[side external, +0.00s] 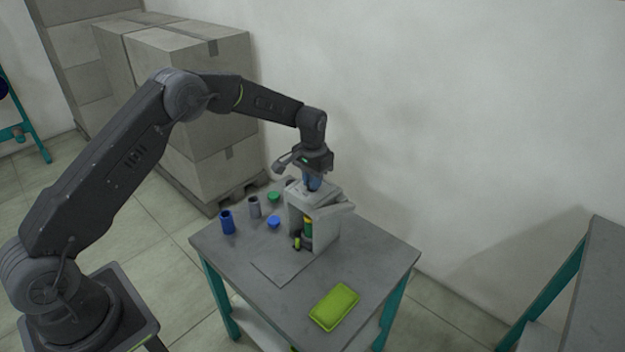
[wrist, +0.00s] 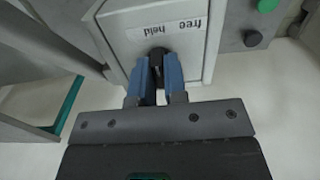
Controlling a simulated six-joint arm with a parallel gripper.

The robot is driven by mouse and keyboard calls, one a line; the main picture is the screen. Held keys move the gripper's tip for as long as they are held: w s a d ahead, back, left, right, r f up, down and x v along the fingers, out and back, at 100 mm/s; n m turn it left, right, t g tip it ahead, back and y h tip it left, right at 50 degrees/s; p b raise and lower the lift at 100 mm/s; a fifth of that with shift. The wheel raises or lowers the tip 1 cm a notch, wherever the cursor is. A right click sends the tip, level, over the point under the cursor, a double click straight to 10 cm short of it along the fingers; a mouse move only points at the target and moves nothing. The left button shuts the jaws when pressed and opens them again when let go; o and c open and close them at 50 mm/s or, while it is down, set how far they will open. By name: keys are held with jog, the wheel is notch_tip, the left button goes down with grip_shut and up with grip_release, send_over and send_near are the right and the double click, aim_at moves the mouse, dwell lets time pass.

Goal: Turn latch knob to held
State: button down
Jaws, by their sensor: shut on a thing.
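The latch knob (wrist: 157,53) is a small dark knob on top of the pale grey winder housing (wrist: 122,42). A white label (wrist: 168,29) beside it reads "free" and "held", upside down in the wrist view, with "held" on the left. My gripper (wrist: 158,68) has its two blue fingers shut on the knob, one on each side. The knob's pointing direction is hidden by the fingers. In the side view, my gripper (side external: 313,184) points down onto the top of the housing (side external: 297,220). A green and yellow spool (side external: 308,228) shows in the housing's front opening.
On the grey table (side external: 375,262) stand a blue cylinder (side external: 227,222) and a grey cylinder (side external: 254,207), with a blue disc (side external: 273,222) and a green disc (side external: 273,197) near them. A yellow-green pad (side external: 334,306) lies at the front. The table's right side is clear.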

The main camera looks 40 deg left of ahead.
jog(key=shift+r, duration=0.1)
jog(key=c, duration=1.2)
grip_release()
jog(key=shift+o, duration=0.2)
notch_tip(320, 180, up, 14)
jog(key=s+d+r+t, duration=0.3)
jog(key=s+r, duration=1)
jog(key=s, duration=0.3)
jog(key=s+d+f+t, duration=0.1)
jog(key=s, duration=0.9)
jog(key=s+d+f+t, duration=0.1)
jog(key=s+f, duration=0.1)
jog(key=s, duration=0.8)
jog(key=shift+s+t, duration=0.2)
jog(key=shift+t, duration=0.1)
